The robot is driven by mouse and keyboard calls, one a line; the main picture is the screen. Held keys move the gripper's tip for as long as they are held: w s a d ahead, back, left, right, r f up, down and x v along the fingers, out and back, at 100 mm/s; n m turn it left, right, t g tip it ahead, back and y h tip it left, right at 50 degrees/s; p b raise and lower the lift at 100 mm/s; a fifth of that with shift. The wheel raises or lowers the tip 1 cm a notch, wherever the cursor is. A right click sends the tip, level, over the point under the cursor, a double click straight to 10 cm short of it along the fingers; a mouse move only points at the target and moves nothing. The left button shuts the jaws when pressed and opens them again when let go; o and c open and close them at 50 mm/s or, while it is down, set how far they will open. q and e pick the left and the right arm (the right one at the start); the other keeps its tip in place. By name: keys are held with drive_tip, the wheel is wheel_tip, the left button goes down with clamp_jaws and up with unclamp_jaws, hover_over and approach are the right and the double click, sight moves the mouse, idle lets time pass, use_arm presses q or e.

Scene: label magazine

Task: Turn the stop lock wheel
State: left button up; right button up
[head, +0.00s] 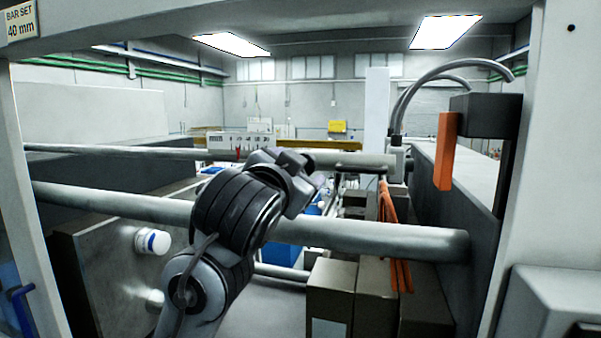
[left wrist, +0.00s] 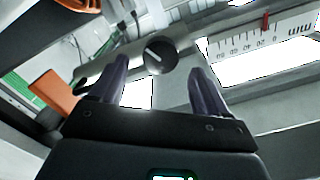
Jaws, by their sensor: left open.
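The stop lock wheel (left wrist: 160,57) shows in the left wrist view as a round dark knob with a white line across its face. It sits on a grey bar. My left gripper (left wrist: 158,65) is open, with one finger on each side of the wheel in the picture. The wheel appears just beyond the fingertips, and I see no contact. A white millimetre scale (left wrist: 250,47) with a red pointer (left wrist: 265,22) lies to the right of the wheel. In the head view my left gripper (head: 308,188) is by the round bars, and I cannot make out the wheel there.
Two thick round bars cross the head view, the nearer one (head: 390,238) passing behind my left arm. An orange block (head: 446,150) hangs from a dark bracket at the right. Brown boxes (head: 331,290) stand below, and a white roll (head: 152,241) is on the left panel.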

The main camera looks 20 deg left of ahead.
use_arm(q)
drive_tip(key=s+b, duration=0.1)
drive_tip(key=s, duration=0.5)
drive_tip(key=shift+s+d, duration=0.3)
drive_tip(key=shift+s, duration=0.05)
